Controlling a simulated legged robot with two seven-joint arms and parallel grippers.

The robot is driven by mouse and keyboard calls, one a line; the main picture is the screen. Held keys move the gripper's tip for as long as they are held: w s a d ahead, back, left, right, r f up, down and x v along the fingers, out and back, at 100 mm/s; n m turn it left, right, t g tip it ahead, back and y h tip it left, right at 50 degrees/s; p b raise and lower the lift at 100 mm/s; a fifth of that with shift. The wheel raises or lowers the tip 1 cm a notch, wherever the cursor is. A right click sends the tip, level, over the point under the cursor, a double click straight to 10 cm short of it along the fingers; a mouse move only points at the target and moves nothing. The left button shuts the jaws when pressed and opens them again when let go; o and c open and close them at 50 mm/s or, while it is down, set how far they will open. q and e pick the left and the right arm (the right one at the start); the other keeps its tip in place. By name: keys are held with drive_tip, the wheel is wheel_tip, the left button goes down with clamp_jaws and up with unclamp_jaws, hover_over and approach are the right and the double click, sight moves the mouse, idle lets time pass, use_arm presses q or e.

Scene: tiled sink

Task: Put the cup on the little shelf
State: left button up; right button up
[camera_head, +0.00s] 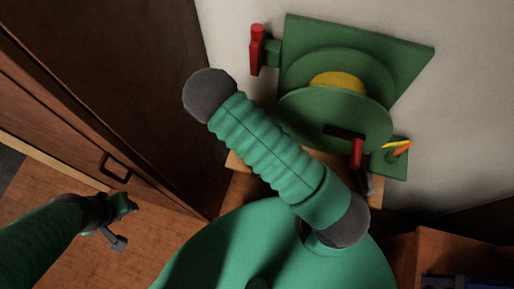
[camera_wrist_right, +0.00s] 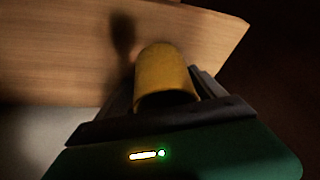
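In the right wrist view a yellow cup (camera_wrist_right: 165,80) sits between the dark fingers of my right gripper (camera_wrist_right: 168,92). The fingers lie against both of its sides, so the gripper looks shut on it. A pale wooden board (camera_wrist_right: 60,55), possibly the little shelf, is just beyond the cup, with a dark shadow on it. Whether the cup touches the board cannot be told. In the head view my right arm covers much of the middle, and the right gripper and cup cannot be made out. My left gripper (camera_head: 118,222) is at the lower left over the floor, away from the cup.
A green wall fixture (camera_head: 410,55) with round discs, a yellow part (camera_head: 338,82) and red handles (camera_head: 257,48) is at the upper right. A wooden ledge (camera_head: 236,160) shows partly below it. A dark brown cabinet (camera_head: 130,90) stands left. The wooden floor (camera_head: 165,235) is clear.

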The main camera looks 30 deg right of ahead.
drive_tip(key=shift+w+a+r, duration=0.1)
drive_tip(key=shift+a, duration=0.5)
drive_tip(key=shift+a+r, duration=0.15)
drive_tip(key=shift+r, duration=0.1)
use_arm(q)
drive_tip(key=shift+w+a+r+p, duration=0.1)
drive_tip(key=shift+a+r+p, duration=0.3)
drive_tip(key=shift+r+p, duration=0.55)
drive_tip(key=shift+a+r+p, duration=0.35)
drive_tip(key=shift+r+p, duration=0.45)
drive_tip(key=shift+p, duration=0.15)
use_arm(e)
drive_tip(key=v, duration=1.1)
drive_tip(key=shift+s+r, duration=0.25)
